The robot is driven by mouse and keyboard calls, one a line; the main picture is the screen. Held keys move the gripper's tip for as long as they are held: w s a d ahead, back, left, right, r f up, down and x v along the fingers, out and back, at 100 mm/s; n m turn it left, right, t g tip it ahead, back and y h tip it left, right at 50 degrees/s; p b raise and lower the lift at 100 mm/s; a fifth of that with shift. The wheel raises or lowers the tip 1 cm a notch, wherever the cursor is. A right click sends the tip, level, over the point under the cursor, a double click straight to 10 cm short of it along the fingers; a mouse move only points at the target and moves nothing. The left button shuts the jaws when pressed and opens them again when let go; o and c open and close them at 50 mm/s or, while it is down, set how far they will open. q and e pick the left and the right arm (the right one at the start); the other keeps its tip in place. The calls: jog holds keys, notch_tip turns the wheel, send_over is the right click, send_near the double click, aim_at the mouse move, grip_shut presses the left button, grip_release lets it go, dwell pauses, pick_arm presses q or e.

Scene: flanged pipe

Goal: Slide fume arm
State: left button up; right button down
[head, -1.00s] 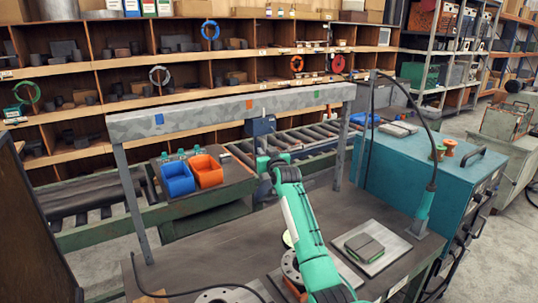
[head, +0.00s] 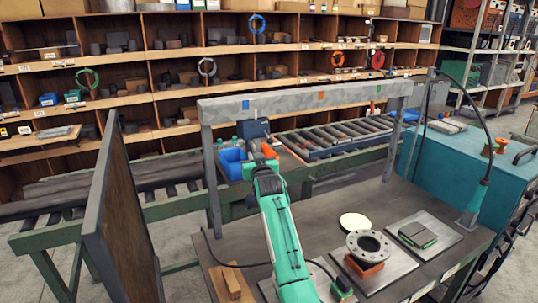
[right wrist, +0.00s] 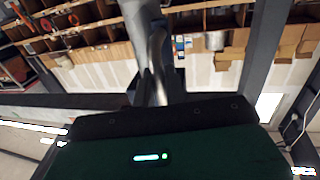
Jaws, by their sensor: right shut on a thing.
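The fume arm shows as a dark blue block (head: 255,129) under the left part of the grey overhead beam (head: 300,97), close to the beam's blue tag (head: 245,104). My right gripper (head: 254,148) is at the block, at the far end of my green arm, and its fingers are mostly hidden. In the right wrist view a grey tube (right wrist: 140,30) with a shiny rod comes down to the gripper (right wrist: 157,88), which is shut on it. My left gripper is out of view.
A grey flange (head: 368,243) sits on an orange piece on a plate on the bench (head: 318,212). A block on another plate (head: 455,238) is to its right. A dark upright panel (head: 118,220) stands at left. A blue bin (head: 232,163) is behind the arm.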

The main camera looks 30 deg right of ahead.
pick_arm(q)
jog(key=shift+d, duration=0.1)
pick_arm(e)
jog(key=a, duration=0.3)
jog(key=shift+w+a, duration=0.2)
jog(key=c, duration=1.5)
grip_release()
jog(key=shift+c, duration=0.2)
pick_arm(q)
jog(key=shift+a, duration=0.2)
pick_arm(e)
jog(key=shift+s, duration=0.1)
